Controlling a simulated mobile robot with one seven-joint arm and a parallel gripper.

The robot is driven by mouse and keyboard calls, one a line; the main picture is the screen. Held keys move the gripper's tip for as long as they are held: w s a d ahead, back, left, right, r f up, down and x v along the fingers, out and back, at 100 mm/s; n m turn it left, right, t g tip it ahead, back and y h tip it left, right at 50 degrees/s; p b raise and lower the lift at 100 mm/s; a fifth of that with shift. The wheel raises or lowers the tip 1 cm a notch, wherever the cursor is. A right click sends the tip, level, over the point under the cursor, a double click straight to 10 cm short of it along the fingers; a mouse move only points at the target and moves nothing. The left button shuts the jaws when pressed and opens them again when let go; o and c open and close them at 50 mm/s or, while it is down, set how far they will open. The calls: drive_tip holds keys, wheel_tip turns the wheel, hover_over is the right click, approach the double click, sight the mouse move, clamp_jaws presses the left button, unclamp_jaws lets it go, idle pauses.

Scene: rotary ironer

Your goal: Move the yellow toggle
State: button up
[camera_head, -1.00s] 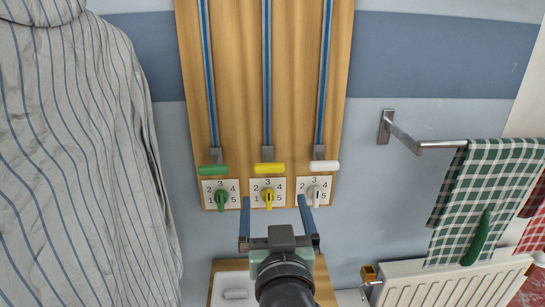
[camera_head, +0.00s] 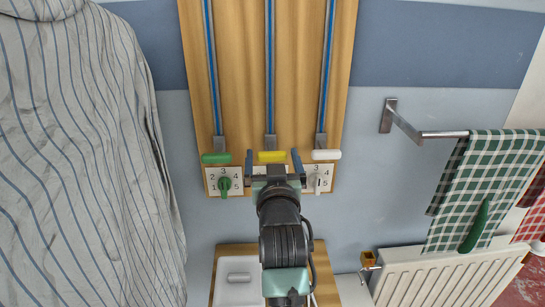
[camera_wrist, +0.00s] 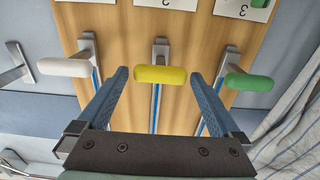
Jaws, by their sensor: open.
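The yellow toggle bar (camera_head: 272,157) sits at the lower end of the middle blue-striped rail on the wooden board. It also shows in the wrist view (camera_wrist: 160,75), level, on a grey bracket. My gripper (camera_head: 273,158) is open, with one blue finger on each side of the yellow bar in the picture. In the wrist view my gripper (camera_wrist: 159,76) frames the bar with a small gap at each end; I cannot tell how far the fingertips are from it in depth. The yellow knob seen earlier below the bar is hidden behind my wrist.
A green bar (camera_head: 216,158) and a white bar (camera_head: 326,155) flank the yellow one closely. Below them are a green knob (camera_head: 225,186) and a white knob (camera_head: 317,184) on numbered plates. A striped shirt (camera_head: 80,150) hangs left; a towel rail (camera_head: 440,134) is right.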

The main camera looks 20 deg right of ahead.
clamp_jaws()
idle(0.5)
wheel_tip(320, 180, up, 35)
drive_tip(key=p, duration=2)
drive_tip(key=shift+c, duration=0.2)
unclamp_jaws()
drive_tip(key=shift+o, duration=0.2)
drive_tip(key=shift+f, duration=0.1)
drive_tip(key=shift+f, duration=0.1)
drive_tip(key=shift+s, duration=0.1)
